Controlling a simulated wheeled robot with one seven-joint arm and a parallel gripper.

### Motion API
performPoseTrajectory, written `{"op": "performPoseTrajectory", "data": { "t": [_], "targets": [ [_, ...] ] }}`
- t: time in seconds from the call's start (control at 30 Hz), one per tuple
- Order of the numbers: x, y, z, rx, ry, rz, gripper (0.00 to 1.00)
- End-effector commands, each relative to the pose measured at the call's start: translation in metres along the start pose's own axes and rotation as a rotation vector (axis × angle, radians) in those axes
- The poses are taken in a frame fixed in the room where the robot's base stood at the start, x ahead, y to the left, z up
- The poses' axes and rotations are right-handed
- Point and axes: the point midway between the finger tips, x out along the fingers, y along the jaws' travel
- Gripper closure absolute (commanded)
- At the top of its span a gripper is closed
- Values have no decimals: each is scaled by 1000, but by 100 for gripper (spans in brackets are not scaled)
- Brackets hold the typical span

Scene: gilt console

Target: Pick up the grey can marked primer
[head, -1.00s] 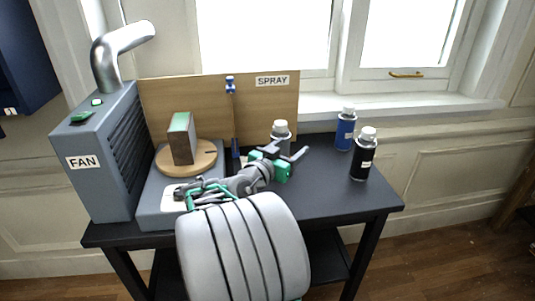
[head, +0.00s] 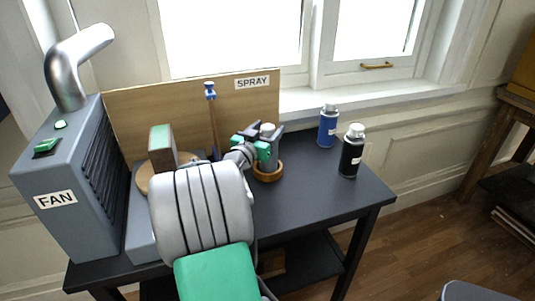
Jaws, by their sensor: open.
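The grey can (head: 271,154) with a pale cap stands upright on the table, at a round wooden holder (head: 268,175). I cannot read its label from here. My gripper (head: 266,136) is open at the can's upper part, with its dark fingers by the can. They partly cover it, and I cannot tell whether they touch it. My arm reaches in from the front and hides part of the table.
A blue can (head: 328,129) and a black can (head: 351,154) stand to the right on the dark table (head: 315,193). At left are a FAN box (head: 62,215), a turntable with a block (head: 162,152), and a SPRAY backboard (head: 150,112). The table's front right is clear.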

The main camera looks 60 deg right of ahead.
Motion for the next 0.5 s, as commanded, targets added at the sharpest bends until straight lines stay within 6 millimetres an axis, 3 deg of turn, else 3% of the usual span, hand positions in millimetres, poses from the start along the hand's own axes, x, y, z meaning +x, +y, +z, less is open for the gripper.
{"op": "performPoseTrajectory", "data": {
  "t": [0.17,0.5],
  "targets": [
    [1,1,0,1,1,1,38],
    [1,2,0,1,0,3,65]
  ]
}}
